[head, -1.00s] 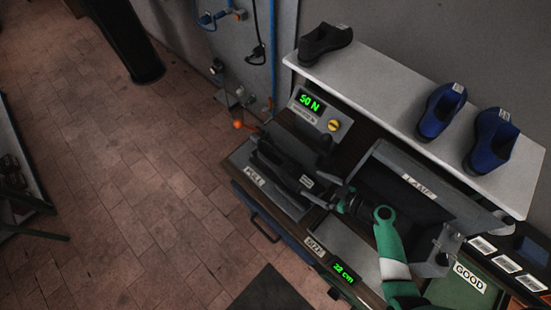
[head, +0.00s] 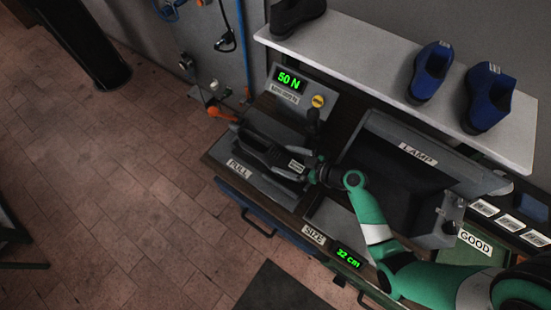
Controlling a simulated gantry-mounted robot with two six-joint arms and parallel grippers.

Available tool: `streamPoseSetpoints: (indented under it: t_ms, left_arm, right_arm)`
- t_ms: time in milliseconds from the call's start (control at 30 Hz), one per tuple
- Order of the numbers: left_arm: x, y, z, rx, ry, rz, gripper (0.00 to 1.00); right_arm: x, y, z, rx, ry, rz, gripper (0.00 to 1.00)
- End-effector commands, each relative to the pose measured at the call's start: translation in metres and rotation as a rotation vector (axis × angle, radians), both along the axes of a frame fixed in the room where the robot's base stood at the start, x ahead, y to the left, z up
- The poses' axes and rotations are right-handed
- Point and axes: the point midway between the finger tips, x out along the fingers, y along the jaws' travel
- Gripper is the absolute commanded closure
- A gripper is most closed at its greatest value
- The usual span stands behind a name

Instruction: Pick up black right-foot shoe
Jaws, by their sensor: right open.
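A black shoe (head: 262,146) appears to lie on the grey plate marked PULL (head: 226,171), its white-labelled end toward the right. Its dark outline merges with the fixture. My right gripper (head: 306,170) reaches in from the right and is open at that labelled end. I cannot tell whether its fingers touch the shoe. Another black shoe (head: 297,14) stands on the white shelf at the top, partly cut off by the picture edge. I cannot tell which foot either shoe fits. My left gripper is not in view.
Two blue shoes (head: 430,72) (head: 488,98) stand on the white shelf (head: 375,62). A 50 N display box (head: 297,90) with a yellow button stands behind the plate. An orange handle (head: 222,114) is at left. The LAMP box (head: 390,175) is close behind my right arm.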

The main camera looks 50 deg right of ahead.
Motion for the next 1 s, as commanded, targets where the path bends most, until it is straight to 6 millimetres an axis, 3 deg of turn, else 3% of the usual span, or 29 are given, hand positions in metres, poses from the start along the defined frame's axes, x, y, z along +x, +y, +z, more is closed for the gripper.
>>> streamPoseSetpoints:
  t_ms: [300,533,1000]
  left_arm:
    - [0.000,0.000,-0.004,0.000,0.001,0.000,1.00]
    - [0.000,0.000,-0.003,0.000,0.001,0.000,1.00]
    - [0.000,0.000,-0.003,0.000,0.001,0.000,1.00]
  right_arm:
    - [0.044,0.007,-0.017,0.000,-0.001,0.002,0.00]
    - [0.045,0.008,-0.018,-0.001,0.000,0.001,0.00]
    - [0.045,0.007,-0.018,-0.001,0.000,0.001,0.83]
